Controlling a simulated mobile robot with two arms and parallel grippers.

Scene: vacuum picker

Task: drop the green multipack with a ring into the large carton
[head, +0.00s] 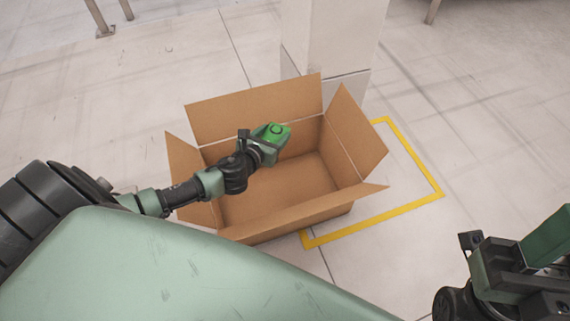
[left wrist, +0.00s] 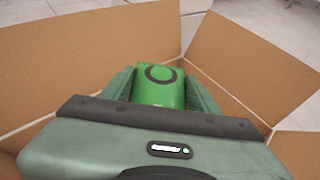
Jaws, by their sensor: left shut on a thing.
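The large carton (head: 252,110) stands open on the floor with its flaps spread outward. My left gripper (head: 274,136) is over the carton's opening, shut on the green multipack (head: 280,130). A dark ring shows on the multipack's face. In the left wrist view the multipack (left wrist: 157,90) sits between the two fingers, with the carton's flaps (left wrist: 80,47) around it. The bare inside bottom of the carton shows below the gripper in the head view. My right gripper (head: 500,255) is at the lower right, away from the carton; its fingertips do not show clearly.
A yellow floor marking (head: 415,172) runs around the carton's right side. A pale pillar (head: 331,35) stands right behind the carton. Metal legs (head: 104,28) show at the top edge. The floor to the left and right is clear.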

